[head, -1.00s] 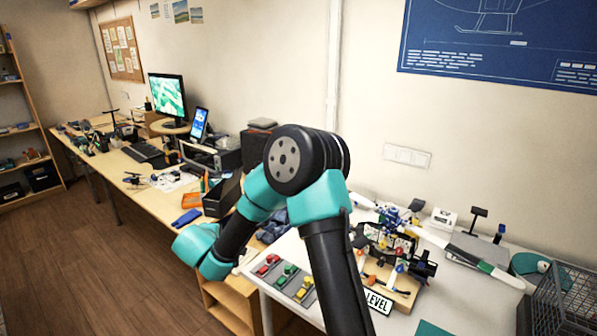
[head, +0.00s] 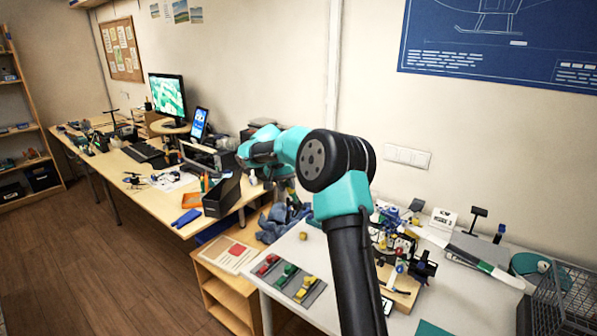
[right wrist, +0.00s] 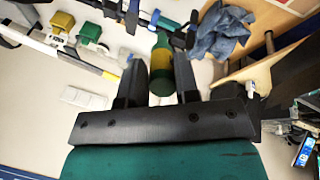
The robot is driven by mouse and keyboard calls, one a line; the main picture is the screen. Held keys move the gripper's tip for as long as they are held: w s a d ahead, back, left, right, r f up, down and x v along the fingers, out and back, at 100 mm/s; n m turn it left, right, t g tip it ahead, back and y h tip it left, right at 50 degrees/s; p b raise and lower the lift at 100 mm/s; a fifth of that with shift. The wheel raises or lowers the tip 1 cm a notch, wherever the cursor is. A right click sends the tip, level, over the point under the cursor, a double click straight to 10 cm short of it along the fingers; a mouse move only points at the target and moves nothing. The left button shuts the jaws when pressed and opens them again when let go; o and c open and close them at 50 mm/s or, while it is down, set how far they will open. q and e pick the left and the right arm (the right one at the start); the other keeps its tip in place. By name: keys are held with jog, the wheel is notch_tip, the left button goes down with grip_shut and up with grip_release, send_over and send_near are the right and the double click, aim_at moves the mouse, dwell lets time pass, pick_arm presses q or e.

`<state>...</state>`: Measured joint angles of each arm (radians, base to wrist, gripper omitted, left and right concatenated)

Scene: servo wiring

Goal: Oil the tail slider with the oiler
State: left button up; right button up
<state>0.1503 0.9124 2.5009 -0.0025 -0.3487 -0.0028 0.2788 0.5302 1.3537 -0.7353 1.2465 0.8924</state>
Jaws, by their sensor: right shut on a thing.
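My right gripper (right wrist: 160,85) is shut on a green bottle with a yellow band, which looks like the oiler (right wrist: 160,65). In the head view my right arm reaches up and bends left, and its gripper end is largely hidden behind the arm. The model helicopter (head: 398,240), with blue and dark parts, stands on a wooden base to the right of my arm. My arm hides part of it, and I cannot make out the tail slider. My left gripper is not in view.
A grey tray (head: 274,279) with red, green and yellow pieces lies at the white table's front left. A small yellow block (head: 303,236) sits behind it. A blue cloth (head: 272,225) lies at the table's left. A wire basket (head: 560,300) stands at the right.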

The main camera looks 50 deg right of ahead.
jog(key=s+d+r+m+t+y, duration=0.1)
jog(key=s+d+r+m, duration=0.1)
jog(key=d+r+m, duration=0.2)
jog(key=shift+r+m, duration=0.35)
jog(key=shift+m, duration=0.75)
jog(key=shift+a, duration=0.1)
jog(key=x, duration=0.9)
jog(key=shift+w, duration=0.2)
jog(key=shift+f, duration=0.45)
dwell(0.8)
dwell(1.3)
jog(key=v, duration=0.9)
jog(key=shift+s, duration=0.15)
dwell(1.0)
